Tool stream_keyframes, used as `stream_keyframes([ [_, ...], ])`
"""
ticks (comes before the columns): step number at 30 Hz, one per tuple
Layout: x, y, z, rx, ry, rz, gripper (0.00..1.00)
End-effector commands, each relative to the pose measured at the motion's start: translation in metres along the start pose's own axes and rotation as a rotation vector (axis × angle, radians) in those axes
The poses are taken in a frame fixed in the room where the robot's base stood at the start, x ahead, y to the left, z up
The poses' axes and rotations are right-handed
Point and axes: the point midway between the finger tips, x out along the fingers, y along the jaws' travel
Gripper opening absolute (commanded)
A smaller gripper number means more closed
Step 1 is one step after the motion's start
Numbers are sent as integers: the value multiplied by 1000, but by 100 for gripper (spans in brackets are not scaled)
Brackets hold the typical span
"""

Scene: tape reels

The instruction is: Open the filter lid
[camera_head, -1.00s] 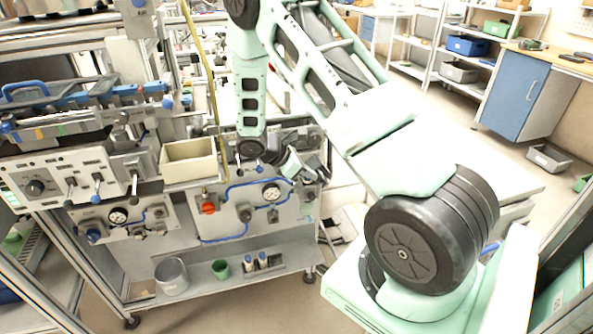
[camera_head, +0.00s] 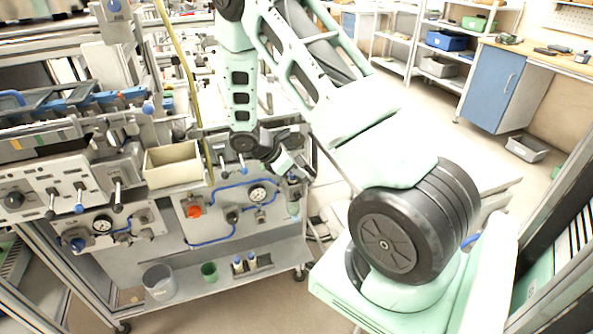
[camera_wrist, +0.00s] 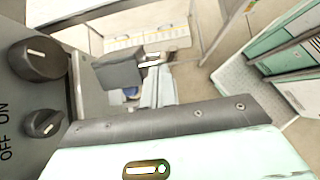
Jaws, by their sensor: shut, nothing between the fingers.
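I cannot pick out a filter lid for certain in either view. My gripper (camera_head: 293,168) hangs at the right end of the grey machine (camera_head: 130,255) in the head view, just above its lower panel. It is small and dark there; it looks shut, with nothing held. In the wrist view, a grey panel with two black knobs (camera_wrist: 38,60), lettered OFF and ON, stands close at the left. A mint and black part of my own arm fills the bottom of that view.
A beige open bin (camera_head: 172,180) sits on the machine's front, left of my arm. An orange-red knob (camera_head: 194,211) and a gauge (camera_head: 258,194) are on the lower panel. Below, a shelf holds a grey bucket (camera_head: 160,282) and a green cup (camera_head: 209,271).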

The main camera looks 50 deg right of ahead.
Motion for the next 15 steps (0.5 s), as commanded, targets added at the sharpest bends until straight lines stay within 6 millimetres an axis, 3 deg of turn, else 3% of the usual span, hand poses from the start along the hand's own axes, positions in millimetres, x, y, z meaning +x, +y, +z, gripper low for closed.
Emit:
stream_keyframes([
  [15, 4, -1, 22, 9, 194, -1, 0],
])
